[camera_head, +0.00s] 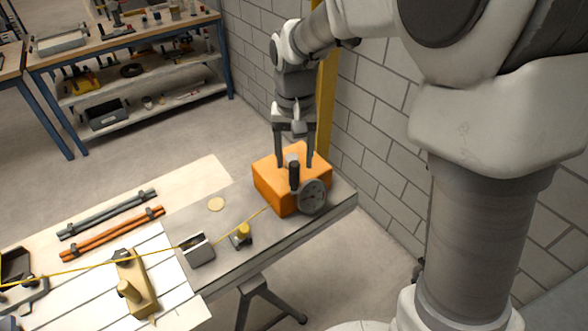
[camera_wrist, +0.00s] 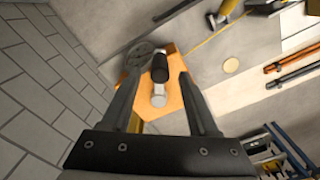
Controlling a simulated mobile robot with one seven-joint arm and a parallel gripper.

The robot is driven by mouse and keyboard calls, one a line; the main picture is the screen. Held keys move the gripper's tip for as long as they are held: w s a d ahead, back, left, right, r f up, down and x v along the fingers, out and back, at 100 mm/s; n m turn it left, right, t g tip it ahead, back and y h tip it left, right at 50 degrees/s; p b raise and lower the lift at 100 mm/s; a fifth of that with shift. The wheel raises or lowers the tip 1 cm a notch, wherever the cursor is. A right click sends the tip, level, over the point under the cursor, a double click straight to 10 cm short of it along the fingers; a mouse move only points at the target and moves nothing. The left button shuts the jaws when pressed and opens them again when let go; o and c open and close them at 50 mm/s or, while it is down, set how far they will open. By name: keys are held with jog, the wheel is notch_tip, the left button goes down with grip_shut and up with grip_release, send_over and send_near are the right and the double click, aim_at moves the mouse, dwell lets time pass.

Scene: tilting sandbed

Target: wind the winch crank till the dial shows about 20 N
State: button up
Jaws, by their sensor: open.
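The orange winch box (camera_head: 268,182) stands at the far right end of the bench. A round grey disc (camera_head: 314,199) is on its front side. The black-gripped crank handle (camera_head: 294,178) stands upright by the box; in the wrist view its black grip (camera_wrist: 160,68) has a pale end below it. My gripper (camera_head: 295,163) points down over the box, open, with one finger on each side of the handle in both views. Neither finger visibly touches it. A yellow line (camera_head: 256,215) runs left from the winch. No dial reading can be made out.
A yellow-topped post (camera_head: 242,233) and a small grey box (camera_head: 199,250) stand along the line. A cream disc (camera_head: 216,204) lies on the bench. Grey and orange bars (camera_head: 115,232) lie further left. A block wall (camera_head: 374,120) is close behind the winch.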

aim_at(294, 176)
notch_tip(294, 176, down, 6)
dwell(0.4)
grip_shut()
dwell(1.2)
